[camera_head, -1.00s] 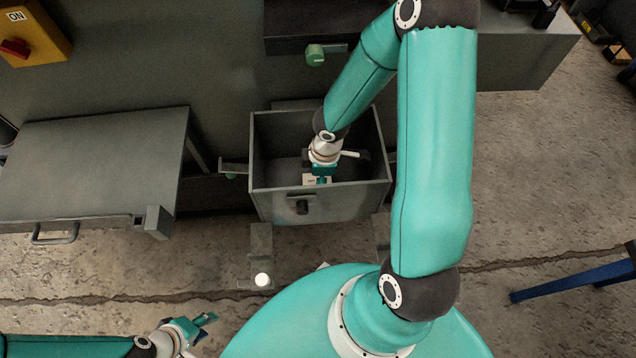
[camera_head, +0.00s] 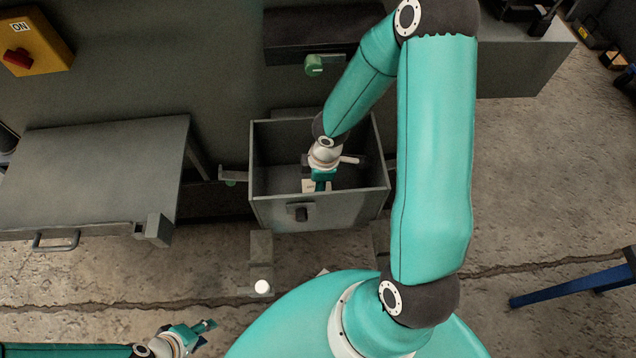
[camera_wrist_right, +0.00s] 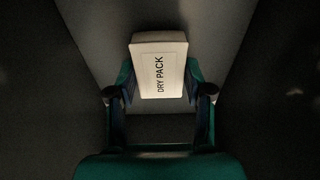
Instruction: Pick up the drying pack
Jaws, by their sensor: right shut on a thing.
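The drying pack (camera_wrist_right: 160,70) is a pale box labelled "DRY PACK" in the right wrist view. It sits between the two fingers of my right gripper (camera_wrist_right: 160,95), which is shut on it. In the head view the pack (camera_head: 309,186) shows as a small pale patch beside my right gripper (camera_head: 321,183), inside the grey open drawer (camera_head: 325,213). Whether the pack touches the drawer floor cannot be told. My left gripper (camera_head: 204,330) is at the lower left, empty, with its fingers apart, away from the drawer.
The drawer walls stand close around my right gripper. A grey table (camera_head: 95,175) with a handle is at the left. A yellow switch box (camera_head: 35,40) marked ON is on the cabinet at upper left. A blue leg (camera_head: 570,285) is at right.

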